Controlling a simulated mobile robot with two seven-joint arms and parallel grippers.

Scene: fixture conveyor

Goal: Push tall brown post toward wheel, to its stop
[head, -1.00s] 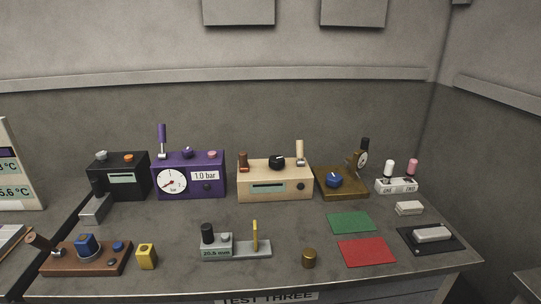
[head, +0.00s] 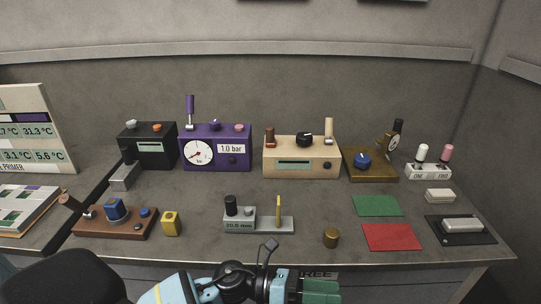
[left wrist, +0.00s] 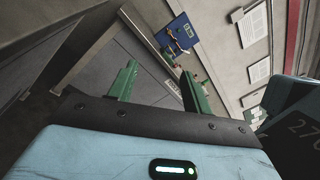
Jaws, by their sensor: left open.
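A taller cream post (head: 328,129) stands at the box's right end. I cannot tell surely which part is the wheel. My left gripper (head: 320,290) is at the bottom edge of the head view, partly cut off, in front of the bench and apart from the box. Its green fingers are spread and empty in the left wrist view (left wrist: 159,68). My right gripper is out of view.
A grey gauge with a yellow jaw (head: 258,224) and a small brass cylinder (head: 331,238) lie nearer the front. A purple gauge box (head: 215,148) stands left of the cream box, and a brass fixture (head: 371,170) right.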

